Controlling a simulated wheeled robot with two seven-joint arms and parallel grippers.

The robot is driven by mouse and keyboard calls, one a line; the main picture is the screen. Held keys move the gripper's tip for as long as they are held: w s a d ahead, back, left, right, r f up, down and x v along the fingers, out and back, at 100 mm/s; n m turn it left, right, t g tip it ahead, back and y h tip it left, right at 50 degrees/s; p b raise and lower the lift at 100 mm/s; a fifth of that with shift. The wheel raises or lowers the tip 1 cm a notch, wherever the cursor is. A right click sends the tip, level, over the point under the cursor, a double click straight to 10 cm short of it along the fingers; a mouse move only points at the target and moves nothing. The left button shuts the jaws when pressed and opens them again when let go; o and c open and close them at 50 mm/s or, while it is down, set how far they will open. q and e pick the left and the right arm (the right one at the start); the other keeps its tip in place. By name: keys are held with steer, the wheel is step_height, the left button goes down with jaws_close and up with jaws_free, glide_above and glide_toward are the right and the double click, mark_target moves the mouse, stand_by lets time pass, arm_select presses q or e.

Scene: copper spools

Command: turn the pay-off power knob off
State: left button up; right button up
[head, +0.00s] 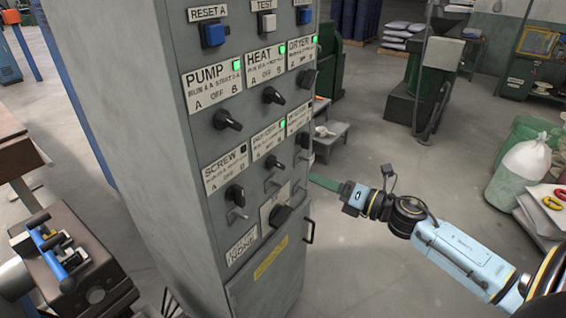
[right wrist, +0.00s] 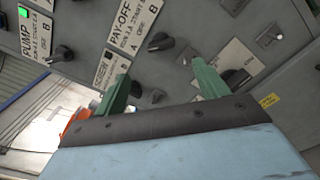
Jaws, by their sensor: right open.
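The pay-off power knob (head: 273,162) is a small black knob under the pay-off label (head: 268,138) on the tall grey cabinet, in the middle of the lower row. A green lamp (head: 283,124) at that label is lit. In the right wrist view the pay-off label (right wrist: 133,30) has a black knob (right wrist: 160,42) beside it; its exact setting is hard to read. My right gripper (head: 320,181) is open, to the right of the cabinet and apart from the knob. Its two green fingers (right wrist: 162,86) are spread and empty in the wrist view. My left gripper is not in view.
Other black knobs surround it, such as the pump knob (head: 228,120), heat knob (head: 273,95) and screw knob (head: 235,194). A cabinet door handle (head: 310,231) sticks out below. A machine with a blue bar (head: 62,258) stands at left.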

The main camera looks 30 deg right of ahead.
mark_target(282, 166)
steer(key=p+x, duration=0.2)
steer(key=x, duration=1)
steer(key=shift+w+f, duration=0.1)
steer(key=shift+w, duration=0.15)
steer(key=shift+c, duration=0.4)
steer(key=c, duration=0.9)
steer(key=shift+m, duration=0.4)
steer(key=m+p, duration=0.2)
steer(key=m, duration=0.1)
steer(key=shift+m, duration=0.3)
steer(key=shift+d+m+p, duration=0.1)
steer(key=shift+m+p, duration=0.65)
steer(key=shift+m, duration=1.45)
steer(key=shift+f, duration=0.1)
